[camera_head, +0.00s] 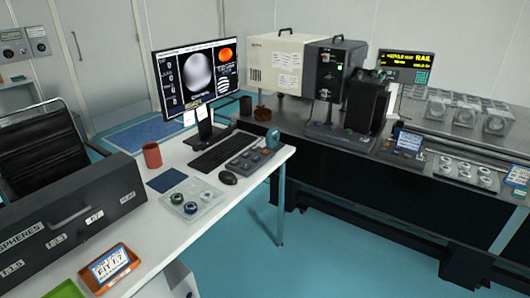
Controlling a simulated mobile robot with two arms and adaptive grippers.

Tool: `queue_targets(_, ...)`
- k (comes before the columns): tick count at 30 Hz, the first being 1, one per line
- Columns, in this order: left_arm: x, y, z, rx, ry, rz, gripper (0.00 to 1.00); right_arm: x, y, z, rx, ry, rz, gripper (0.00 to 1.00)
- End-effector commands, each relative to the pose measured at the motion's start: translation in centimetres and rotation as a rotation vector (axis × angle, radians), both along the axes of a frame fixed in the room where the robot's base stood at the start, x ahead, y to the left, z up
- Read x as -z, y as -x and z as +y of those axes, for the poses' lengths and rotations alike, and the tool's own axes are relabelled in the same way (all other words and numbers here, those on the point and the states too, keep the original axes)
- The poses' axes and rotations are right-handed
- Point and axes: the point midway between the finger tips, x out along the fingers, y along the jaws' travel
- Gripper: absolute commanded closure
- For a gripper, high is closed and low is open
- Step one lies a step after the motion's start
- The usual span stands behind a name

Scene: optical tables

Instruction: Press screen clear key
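The monitor (196,75) stands on the white desk and shows a grey sphere image with smaller orange and striped images. A black keyboard (222,152) lies in front of it. A grey control box with several keys (250,158) lies to the right of the keyboard. A device with a blue screen (408,142) and a keypad unit with a yellow display (405,64) are on the dark optical table. I cannot read any key labels, so I cannot tell which key is the screen clear key. Neither gripper is in view.
A mouse (228,178), a clear tray with rings (192,200), a red cup (152,155) and a teal tape roll (273,138) are on the desk. A grey drawer box (70,225) and an orange tray (110,267) sit at front left. Blue floor (320,245) is clear at front right.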

Motion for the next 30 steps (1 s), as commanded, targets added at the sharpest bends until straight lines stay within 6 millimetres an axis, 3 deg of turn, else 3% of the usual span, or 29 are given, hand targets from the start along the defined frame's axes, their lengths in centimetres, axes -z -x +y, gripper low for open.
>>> queue_targets(30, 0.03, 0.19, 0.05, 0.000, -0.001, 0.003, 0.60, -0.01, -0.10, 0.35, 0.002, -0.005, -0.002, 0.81)
